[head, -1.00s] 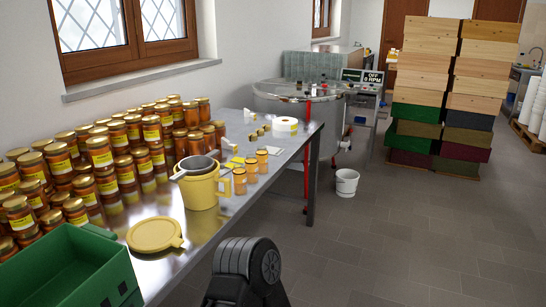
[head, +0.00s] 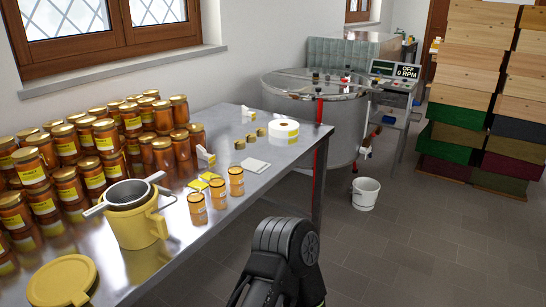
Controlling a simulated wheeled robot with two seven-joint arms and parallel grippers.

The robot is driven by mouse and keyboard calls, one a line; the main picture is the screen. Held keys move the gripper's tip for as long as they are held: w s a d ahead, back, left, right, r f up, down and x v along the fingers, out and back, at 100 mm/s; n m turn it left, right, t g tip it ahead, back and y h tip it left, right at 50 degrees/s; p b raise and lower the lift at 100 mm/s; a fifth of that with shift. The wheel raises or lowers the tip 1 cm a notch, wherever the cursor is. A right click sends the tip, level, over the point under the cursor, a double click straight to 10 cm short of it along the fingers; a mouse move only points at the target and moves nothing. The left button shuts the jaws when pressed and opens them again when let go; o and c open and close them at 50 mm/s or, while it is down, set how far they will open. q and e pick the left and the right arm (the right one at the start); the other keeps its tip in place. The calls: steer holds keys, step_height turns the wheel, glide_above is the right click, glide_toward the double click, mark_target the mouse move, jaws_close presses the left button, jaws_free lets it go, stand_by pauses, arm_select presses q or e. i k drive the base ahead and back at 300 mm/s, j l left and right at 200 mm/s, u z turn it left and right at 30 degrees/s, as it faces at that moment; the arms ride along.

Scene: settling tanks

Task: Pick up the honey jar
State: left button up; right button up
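Many honey jars (head: 92,176) with gold lids stand packed together on the left of the metal table (head: 180,258). Several have yellow labels, while others, such as the jar (head: 163,155) at the group's right edge, show none. Three smaller amber jars (head: 217,193) stand apart near the table's front edge. I cannot tell which jar the task means. A black link of my arm (head: 285,250) shows at the bottom centre, beyond the table's front edge. Neither gripper's fingers are in view.
A yellow bucket with a strainer (head: 138,228) and a yellow lid (head: 62,281) are on the table. Labels (head: 208,177) and a white roll (head: 283,131) lie beyond. A steel extractor (head: 318,110), white bucket (head: 365,193) and stacked boxes (head: 470,90) stand behind. The floor at right is clear.

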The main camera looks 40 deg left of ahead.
mark_target(235, 172)
steer(key=i+l, duration=0.1)
steer(key=i, duration=2.75)
steer(key=j+u, duration=0.1)
steer(key=u, duration=4.4)
